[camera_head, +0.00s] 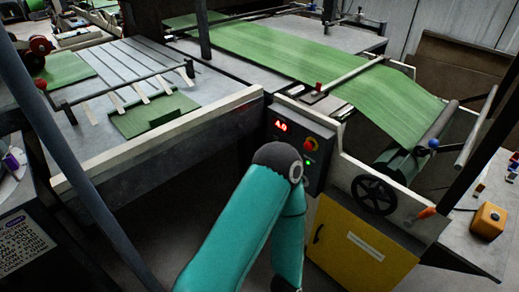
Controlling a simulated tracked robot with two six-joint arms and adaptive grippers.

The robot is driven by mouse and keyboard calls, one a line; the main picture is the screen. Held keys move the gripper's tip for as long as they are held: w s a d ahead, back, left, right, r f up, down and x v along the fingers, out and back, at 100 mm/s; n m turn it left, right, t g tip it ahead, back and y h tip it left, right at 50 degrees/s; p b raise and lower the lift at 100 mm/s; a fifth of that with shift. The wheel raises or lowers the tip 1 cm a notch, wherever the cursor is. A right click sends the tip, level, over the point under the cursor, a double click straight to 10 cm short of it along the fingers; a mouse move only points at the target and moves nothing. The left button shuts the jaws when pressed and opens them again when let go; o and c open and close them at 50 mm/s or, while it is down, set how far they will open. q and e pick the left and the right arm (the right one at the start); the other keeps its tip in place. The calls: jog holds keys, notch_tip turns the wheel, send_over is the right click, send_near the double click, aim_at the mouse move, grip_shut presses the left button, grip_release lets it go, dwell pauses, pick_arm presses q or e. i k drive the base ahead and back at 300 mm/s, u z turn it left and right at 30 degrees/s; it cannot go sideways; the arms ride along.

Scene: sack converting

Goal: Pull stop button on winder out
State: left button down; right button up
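The winder's control panel (300,132) is a dark box near the middle of the picture. One of my teal arms rises from the bottom and bends at a dark joint, covering the panel's lower left. Neither gripper shows in the picture.
Below the panel is a yellow cabinet door (350,252) with a black handwheel (374,195) above its right side. Green sheet (310,65) runs to a roller (437,123). A side table at right holds a yellow box (489,219). A dark post stands at left.

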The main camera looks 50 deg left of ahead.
aim_at(308, 146)
jog(key=z, duration=1.35)
jog(key=i, duration=0.1)
jog(key=u, duration=2.55)
jog(key=k, duration=0.55)
jog(key=u, duration=0.4)
jog(key=i, duration=0.55)
jog(key=z, duration=0.3)
